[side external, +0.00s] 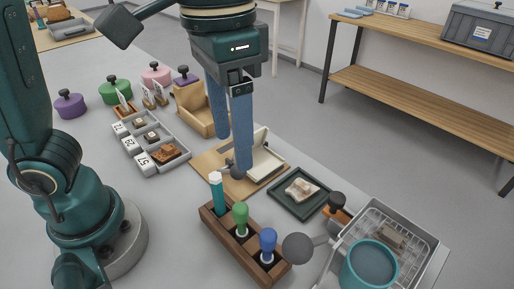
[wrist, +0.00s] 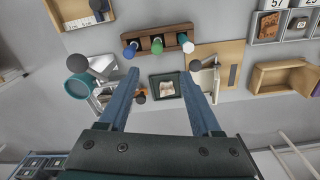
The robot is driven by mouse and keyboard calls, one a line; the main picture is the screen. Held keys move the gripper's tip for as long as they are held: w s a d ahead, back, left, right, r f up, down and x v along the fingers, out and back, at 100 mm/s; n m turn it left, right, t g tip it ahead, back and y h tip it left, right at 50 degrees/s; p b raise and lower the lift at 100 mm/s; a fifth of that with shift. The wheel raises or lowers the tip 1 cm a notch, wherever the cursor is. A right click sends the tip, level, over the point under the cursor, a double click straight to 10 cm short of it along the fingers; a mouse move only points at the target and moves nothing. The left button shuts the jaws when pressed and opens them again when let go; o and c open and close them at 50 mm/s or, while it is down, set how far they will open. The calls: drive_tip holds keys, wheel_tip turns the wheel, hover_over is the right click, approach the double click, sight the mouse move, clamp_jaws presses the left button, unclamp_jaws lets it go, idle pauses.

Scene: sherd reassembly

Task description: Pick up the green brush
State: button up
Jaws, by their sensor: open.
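The green brush (side external: 240,217) stands upright in the middle of a dark wooden rack (side external: 221,224), between a teal brush with a white top (side external: 216,192) and a blue brush (side external: 268,243). In the wrist view the green brush (wrist: 156,46) shows just beyond the space between my fingers, in the rack (wrist: 171,42). My gripper (side external: 233,157) has its two blue fingers apart and holds nothing. It hangs above the board behind the rack, apart from the green brush. The lower part of the green brush is hidden in the rack.
A dark tray (side external: 275,199) with a pale sherd (side external: 302,189) lies right of the board (side external: 208,165). A grey sorting tray (side external: 172,144) with sherds is at left. A teal bowl (side external: 370,266) and a wire-rack basin (side external: 428,246) stand at right. The table left of the rack is clear.

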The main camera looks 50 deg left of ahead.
sight(241, 221)
drive_tip(key=f, duration=1.7)
drive_tip(key=shift+d+f, duration=0.15)
drive_tip(key=shift+d, duration=0.2)
clamp_jaws()
